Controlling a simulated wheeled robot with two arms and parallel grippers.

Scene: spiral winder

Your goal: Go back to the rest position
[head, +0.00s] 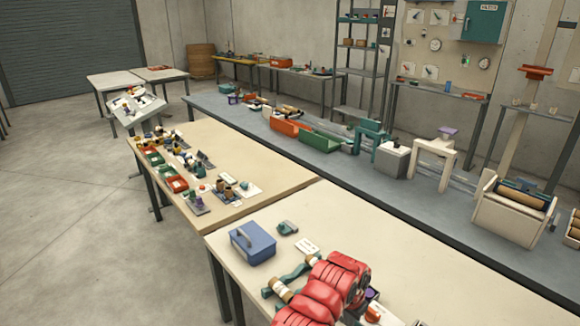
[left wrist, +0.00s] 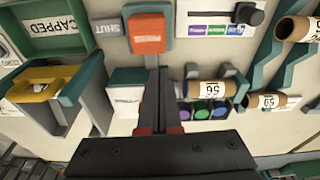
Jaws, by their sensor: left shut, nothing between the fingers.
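My left gripper (left wrist: 161,78) is shut and empty in the left wrist view. Its dark fingers lie side by side, with the tips just below an orange block (left wrist: 147,33) in the picture. I cannot tell if they touch it. In the head view a red arm of mine reaches over the near table (head: 330,215) at the bottom, and no gripper fingers show there. My right gripper is not in view.
Cardboard tubes (left wrist: 205,89) rest in green and grey holders right of the fingers. A green tray marked CAPPED (left wrist: 58,28) and a yellow-handled holder (left wrist: 38,88) are at left. A blue box (head: 252,243) stands on the near table. Open floor (head: 80,200) lies at left.

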